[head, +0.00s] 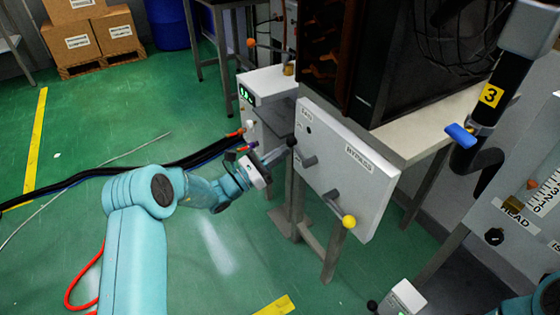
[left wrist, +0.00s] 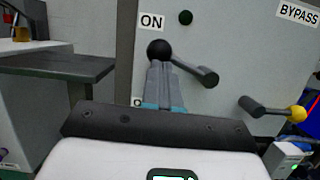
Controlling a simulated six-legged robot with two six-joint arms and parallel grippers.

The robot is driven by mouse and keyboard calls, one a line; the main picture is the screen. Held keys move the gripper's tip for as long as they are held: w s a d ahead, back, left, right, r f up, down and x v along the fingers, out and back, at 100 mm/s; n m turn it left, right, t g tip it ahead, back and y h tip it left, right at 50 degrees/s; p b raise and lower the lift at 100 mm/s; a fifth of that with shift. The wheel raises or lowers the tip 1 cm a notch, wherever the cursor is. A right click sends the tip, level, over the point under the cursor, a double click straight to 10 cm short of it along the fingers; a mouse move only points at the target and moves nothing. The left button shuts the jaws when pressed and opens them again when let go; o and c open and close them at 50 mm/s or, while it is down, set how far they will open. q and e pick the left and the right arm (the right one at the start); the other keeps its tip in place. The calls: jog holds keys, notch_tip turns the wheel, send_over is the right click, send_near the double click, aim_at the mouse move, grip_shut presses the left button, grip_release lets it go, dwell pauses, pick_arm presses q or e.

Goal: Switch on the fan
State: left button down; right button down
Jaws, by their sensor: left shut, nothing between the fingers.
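A pale grey panel (head: 365,190) carries two levers. The upper lever has a black knob (head: 292,142), pointing to the upper left toward the ON label; the knob also shows in the left wrist view (left wrist: 158,48) just below the ON label (left wrist: 152,22). The lower lever, with a yellow knob (head: 348,222), sits below the BYPASS label (head: 358,158). My left gripper (head: 284,152) is shut and empty, its tips right at the black knob; I cannot tell if they touch. In the left wrist view the fingers (left wrist: 162,70) cover part of the panel. My right gripper is not in view.
A dark cabinet (head: 385,60) stands on a table (head: 425,130) behind the panel. A white box with a green display (head: 265,85) is left of the panel. Dark hoses (head: 110,172) cross the green floor. A small white box (head: 403,298) is at the bottom right.

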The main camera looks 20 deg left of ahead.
pick_arm(q)
jog(key=shift+r+m+g+h, duration=0.35)
jog(key=shift+r+m, duration=0.2)
jog(key=shift+m, duration=0.65)
jog(key=shift+d+h, duration=0.1)
jog(key=shift+h, duration=0.15)
jog(key=shift+b, duration=0.3)
jog(key=f+v, duration=0.2)
jog(key=v, duration=1.1)
jog(key=shift+w+d+f, duration=0.2)
jog(key=shift+w+f, duration=0.05)
